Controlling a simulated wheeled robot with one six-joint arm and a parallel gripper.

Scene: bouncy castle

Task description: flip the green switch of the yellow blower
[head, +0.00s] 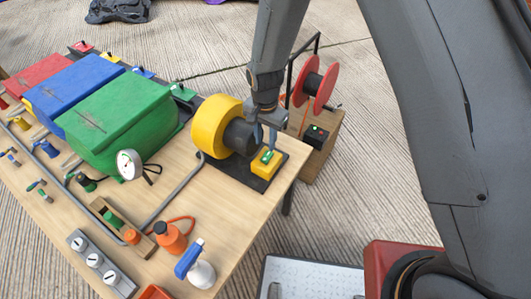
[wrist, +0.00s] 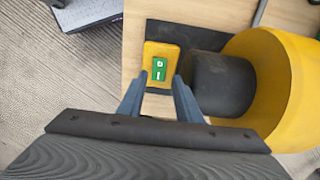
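The yellow blower (head: 212,124) stands on a dark base plate at the right end of the wooden table, with a dark motor (head: 239,138) on its side. A yellow switch box (head: 264,169) sits on the plate beside the motor. Its green switch (head: 267,157) is on top; in the wrist view the green switch (wrist: 159,69) shows two white marks. My gripper (head: 265,142) points down just above the switch box. In the wrist view its two fingers (wrist: 157,80) are apart with nothing between them, one on either side of the switch. I cannot tell whether they touch the box.
Green (head: 122,120), blue (head: 75,90) and red (head: 38,76) containers fill the table's left. A pressure gauge (head: 129,164), orange bottle (head: 170,238) and spray bottle (head: 198,267) stand nearer. A red reel (head: 322,86) stands on a wooden box behind my gripper.

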